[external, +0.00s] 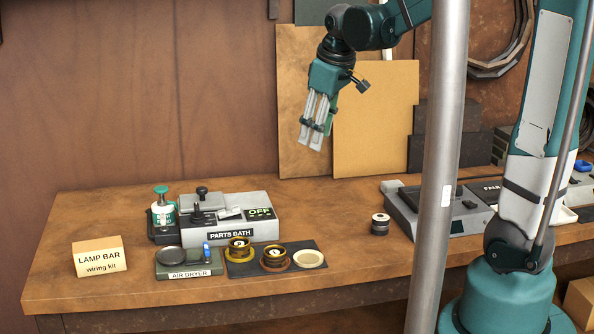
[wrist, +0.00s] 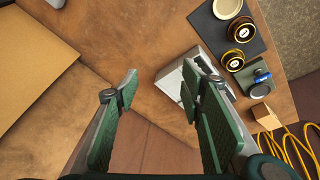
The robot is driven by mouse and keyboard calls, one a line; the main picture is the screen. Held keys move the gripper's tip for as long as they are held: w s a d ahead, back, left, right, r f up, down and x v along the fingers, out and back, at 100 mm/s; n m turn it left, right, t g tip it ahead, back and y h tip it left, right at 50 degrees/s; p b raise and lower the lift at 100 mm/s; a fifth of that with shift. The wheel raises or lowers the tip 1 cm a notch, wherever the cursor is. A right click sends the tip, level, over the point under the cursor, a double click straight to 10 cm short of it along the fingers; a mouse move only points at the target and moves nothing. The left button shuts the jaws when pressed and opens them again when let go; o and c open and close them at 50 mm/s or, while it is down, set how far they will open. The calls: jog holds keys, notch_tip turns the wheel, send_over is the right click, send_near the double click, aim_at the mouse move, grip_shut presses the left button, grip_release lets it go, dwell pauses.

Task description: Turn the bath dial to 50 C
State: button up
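My gripper (external: 312,147) is high above the bench, up and right of the bath, pointing down and touching nothing. In the wrist view its fingers (wrist: 160,85) are wide apart and empty. The bath's pale casing (wrist: 172,80) shows there, partly hidden behind the right finger.
A green-capped jar (external: 162,212) stands at the bath's left. In front are the air dryer (external: 190,264) and a dark mat (external: 300,248) with two amber jars and a pale dish. A lamp bar box (external: 100,256) is at left. A metal post (external: 440,170) crosses the view at right.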

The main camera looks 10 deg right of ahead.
jog(key=w+a+f+n+g+p, duration=0.1)
jog(key=w+a+n+p, duration=0.1)
jog(key=a, duration=0.6)
jog(key=w+a+f+n+g+p, duration=0.1)
jog(key=w+a+n+p, duration=0.15)
jog(key=a, duration=0.55)
jog(key=n+g+h+p, duration=0.1)
jog(key=n+p, duration=0.3)
jog(key=p, duration=0.1)
send_near(197, 205)
jog(key=shift+w+d+f, duration=0.1)
jog(key=shift+d+f, duration=0.1)
jog(key=shift+f, duration=0.05)
jog(key=shift+a+f, duration=0.2)
jog(key=shift+a, duration=0.05)
jog(key=shift+f, duration=0.1)
jog(key=shift+f, duration=3.8)
jog(key=c, duration=0.9)
